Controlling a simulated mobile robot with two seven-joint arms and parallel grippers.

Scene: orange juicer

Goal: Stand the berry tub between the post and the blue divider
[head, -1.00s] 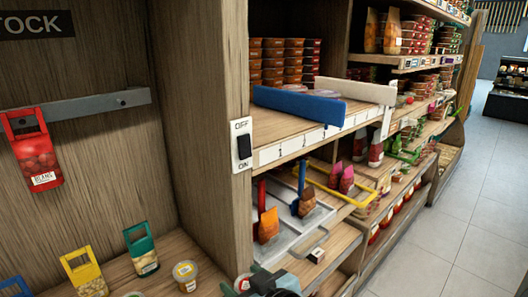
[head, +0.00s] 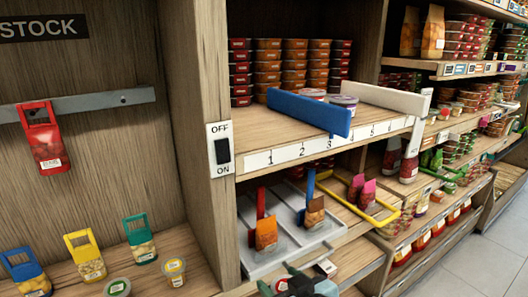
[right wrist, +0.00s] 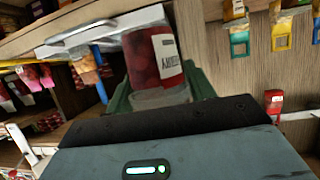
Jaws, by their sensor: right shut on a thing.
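The berry tub (right wrist: 150,62), clear with dark red contents and a white label, is between the green fingers of my right gripper (right wrist: 160,95) in the right wrist view. The gripper is shut on it. In the head view, my right gripper (head: 300,284) shows only partly at the bottom edge, below the numbered shelf; the tub is not clear there. The blue divider (head: 308,112) stands on that shelf. The wooden post (head: 200,75) is to its left, with bare shelf between them at the front. My left gripper is not in view.
An OFF/ON switch (head: 221,150) is on the post. A white divider (head: 393,98) stands right of the blue one, with lidded tubs (head: 344,101) between them. Stacked tubs (head: 295,65) fill the shelf's back. A grey tray (head: 285,240) with pouches lies on the shelf below.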

